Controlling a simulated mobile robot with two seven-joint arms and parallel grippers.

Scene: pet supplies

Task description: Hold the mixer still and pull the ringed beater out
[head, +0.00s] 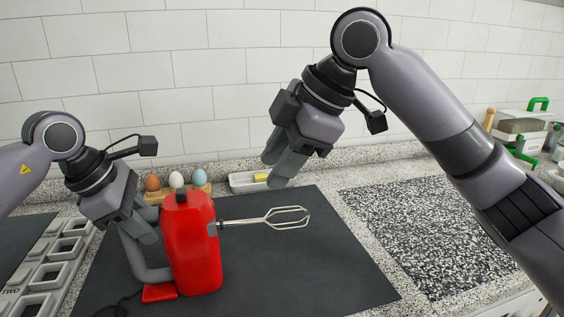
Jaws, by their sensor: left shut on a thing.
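The red mixer (200,248) stands on end on the dark mat, its grey handle loop to its left. My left gripper (150,236) is shut on the mixer's handle side; its fingertips are partly hidden. A metal wire beater (285,217) sticks out to the right from the mixer's upper side, roughly level above the mat. A second beater cannot be made out clearly, and no ring mark can be told at this size. My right gripper (274,172) is open and empty, above and behind the beater, its fingers pointing down and left, apart from the beater.
Behind the mixer are a wooden egg holder (199,188) with several eggs and a white dish (242,184) with a yellow block. A grey compartment tray (47,262) lies at left. Containers with green handles (522,125) stand far right. The dark mat (310,262) is clear right of the mixer.

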